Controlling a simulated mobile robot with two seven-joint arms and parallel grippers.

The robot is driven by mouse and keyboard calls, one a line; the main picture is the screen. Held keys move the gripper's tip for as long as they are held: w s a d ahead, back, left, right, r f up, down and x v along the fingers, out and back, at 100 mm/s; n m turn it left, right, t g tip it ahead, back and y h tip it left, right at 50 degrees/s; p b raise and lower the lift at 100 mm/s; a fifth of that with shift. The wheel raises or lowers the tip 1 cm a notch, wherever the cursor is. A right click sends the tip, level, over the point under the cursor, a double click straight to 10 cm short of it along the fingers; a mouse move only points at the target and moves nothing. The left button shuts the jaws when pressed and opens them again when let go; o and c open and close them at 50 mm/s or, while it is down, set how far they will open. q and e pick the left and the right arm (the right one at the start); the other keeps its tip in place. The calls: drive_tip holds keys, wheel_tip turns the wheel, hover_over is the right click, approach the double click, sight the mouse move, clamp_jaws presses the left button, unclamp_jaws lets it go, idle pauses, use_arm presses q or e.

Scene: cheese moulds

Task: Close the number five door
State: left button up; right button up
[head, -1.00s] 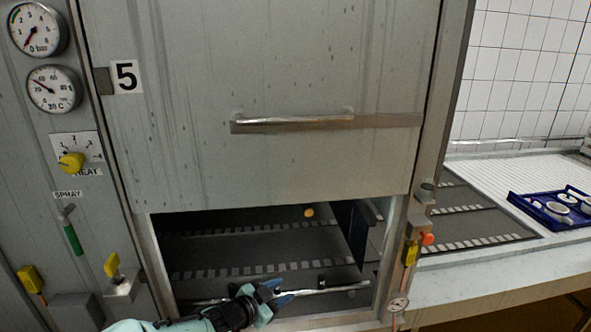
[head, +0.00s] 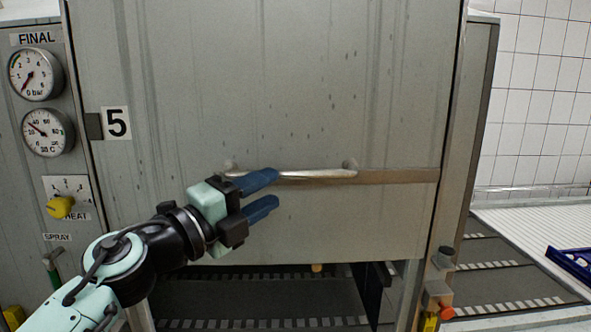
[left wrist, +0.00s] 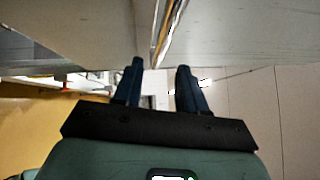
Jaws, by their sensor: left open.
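The number five door (head: 350,110) is a large grey metal panel with a label "5" (head: 116,123) at its upper left. Its lower edge hangs above a dark opening (head: 260,298), so the door stands partly open. A horizontal metal bar handle (head: 315,174) crosses the door's lower part. My left gripper (head: 275,188) is open at the handle's left part, its upper finger overlapping the bar and its lower finger below it. In the left wrist view, the open fingers (left wrist: 160,66) are on either side of the handle's near end (left wrist: 168,35); contact is unclear. My right gripper is not in view.
Left of the door are gauges (head: 47,132), a yellow knob (head: 60,207) and a "SPRAY" lever. A frame post with an orange knob (head: 438,292) stands at the right. Beyond it are a ribbed white worktop (head: 530,235) and a blue tray (head: 572,264).

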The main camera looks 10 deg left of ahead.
sight(291, 176)
use_arm(q)
drive_tip(key=p+x, duration=0.1)
drive_tip(key=x, duration=0.5)
drive_tip(key=shift+w+r, duration=0.2)
drive_tip(key=shift+w, duration=0.1)
drive_tip(key=shift+w+d+p, duration=0.3)
drive_tip(key=shift+w+d, duration=0.05)
drive_tip(key=shift+w, duration=0.2)
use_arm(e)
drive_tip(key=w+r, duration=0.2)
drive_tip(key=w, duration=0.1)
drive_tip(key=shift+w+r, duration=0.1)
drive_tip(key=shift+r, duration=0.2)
use_arm(q)
drive_tip(key=shift+s, duration=0.1)
clamp_jaws()
